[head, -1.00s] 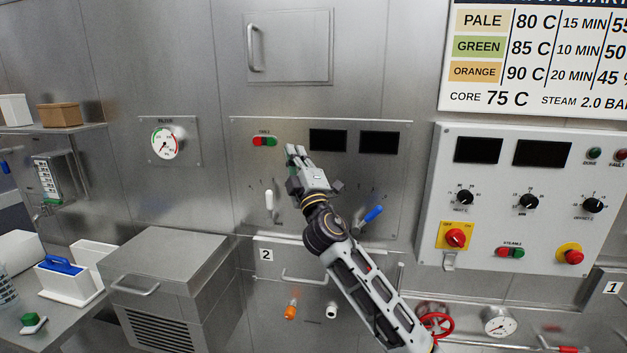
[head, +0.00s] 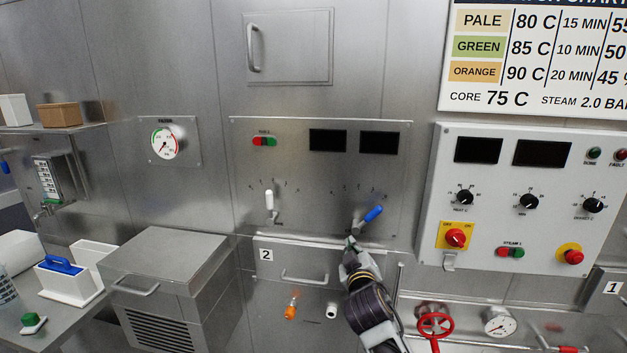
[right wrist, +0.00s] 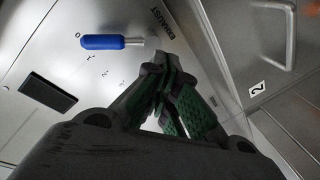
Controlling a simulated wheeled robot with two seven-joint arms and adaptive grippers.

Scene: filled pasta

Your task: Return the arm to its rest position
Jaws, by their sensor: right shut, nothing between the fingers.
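My right arm comes up from the lower right in the head view. Its gripper (head: 352,244) is in front of the lower edge of the tank panel, just below the blue-handled lever (head: 372,214). In the right wrist view the green-padded fingers (right wrist: 172,95) are closed together with nothing between them. The blue lever handle (right wrist: 105,42) lies beyond the fingertips, apart from them, near the word EXHAUST. My left gripper is not in view.
The steel panel (head: 310,165) has a white lever (head: 269,200) and two dark displays. Drawer 2 (head: 290,262) is below it. A white control box (head: 490,230) juts out at right, above a red valve wheel (head: 436,326). A steel box (head: 172,262) stands at left.

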